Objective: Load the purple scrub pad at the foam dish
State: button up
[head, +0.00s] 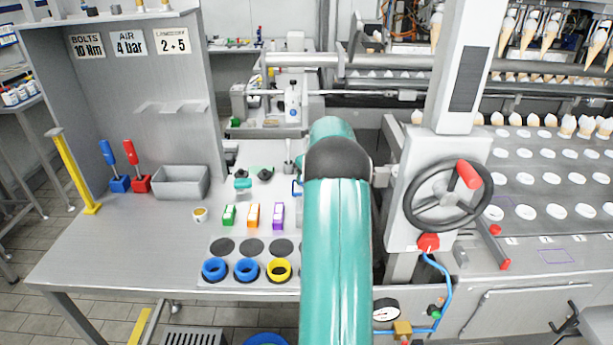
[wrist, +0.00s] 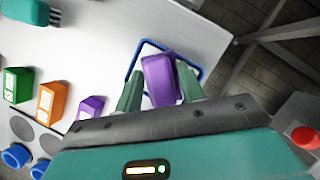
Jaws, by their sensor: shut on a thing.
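The purple scrub pad (wrist: 161,72) is between the two green fingers of my gripper (wrist: 159,88) in the wrist view. My gripper is shut on it. Just beyond and around the pad shows a blue-rimmed outline (wrist: 136,55) on the pale table top. I cannot tell for sure that it is the foam dish, nor whether the pad touches it. In the head view my teal arm hides the gripper and the pad; only a bit of blue rim (head: 296,188) shows at the arm's left edge.
Green (head: 229,215), orange (head: 253,215) and purple (head: 278,216) blocks stand in a row on the table (head: 130,235). Blue and yellow rings (head: 279,270) lie in front. A grey bin (head: 180,183) stands at the left; a handwheel (head: 448,197) is right of my arm.

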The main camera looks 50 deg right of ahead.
jog(key=shift+f, duration=0.5)
dwell(1.2)
jog(key=shift+r, duration=3.55)
